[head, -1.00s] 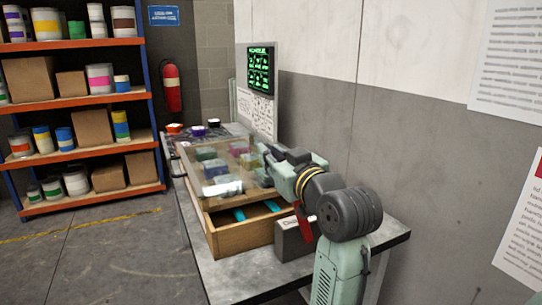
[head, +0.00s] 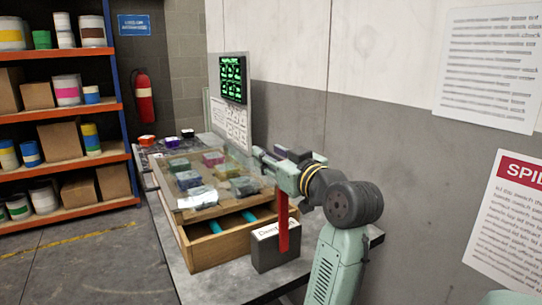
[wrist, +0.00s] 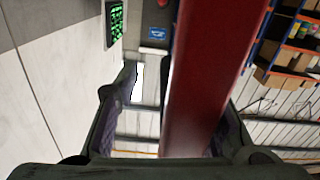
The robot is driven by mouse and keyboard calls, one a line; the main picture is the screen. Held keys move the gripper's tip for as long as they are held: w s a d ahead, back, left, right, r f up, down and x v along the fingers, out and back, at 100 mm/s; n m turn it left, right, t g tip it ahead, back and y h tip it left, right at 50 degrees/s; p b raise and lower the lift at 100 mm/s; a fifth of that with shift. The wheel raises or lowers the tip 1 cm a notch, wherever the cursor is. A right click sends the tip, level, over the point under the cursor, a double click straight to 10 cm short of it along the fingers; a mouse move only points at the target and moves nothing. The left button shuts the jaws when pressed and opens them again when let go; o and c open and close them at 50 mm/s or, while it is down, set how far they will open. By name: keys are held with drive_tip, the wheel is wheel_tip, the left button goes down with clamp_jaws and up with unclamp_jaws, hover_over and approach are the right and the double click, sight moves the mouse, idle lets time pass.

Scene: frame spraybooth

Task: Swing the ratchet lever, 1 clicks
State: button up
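The red lever (head: 283,222) is a flat bar in front of a small dark grey box (head: 265,248) with lettering on its light face. It stands close to upright in the head view. In the wrist view the lever (wrist: 205,75) runs large and close from the top down to between my fingers, and covers part of the right finger. The fingers (wrist: 165,110) are apart, with a clear gap between the left finger and the lever. Contact on the right side cannot be told.
A wooden case (head: 212,247) with a transparent lid and coloured blocks stands left of the box on the grey table (head: 167,225). A green-lit screen (head: 232,79) and the wall lie behind and to the right. Shelves (head: 122,153) stand far left; the floor between is clear.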

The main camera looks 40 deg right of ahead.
drive_tip(key=shift+f, duration=0.15)
drive_tip(key=v, duration=1.2)
drive_tip(key=shift+s+d+f, duration=0.1)
drive_tip(key=shift+f, duration=0.05)
idle(1.0)
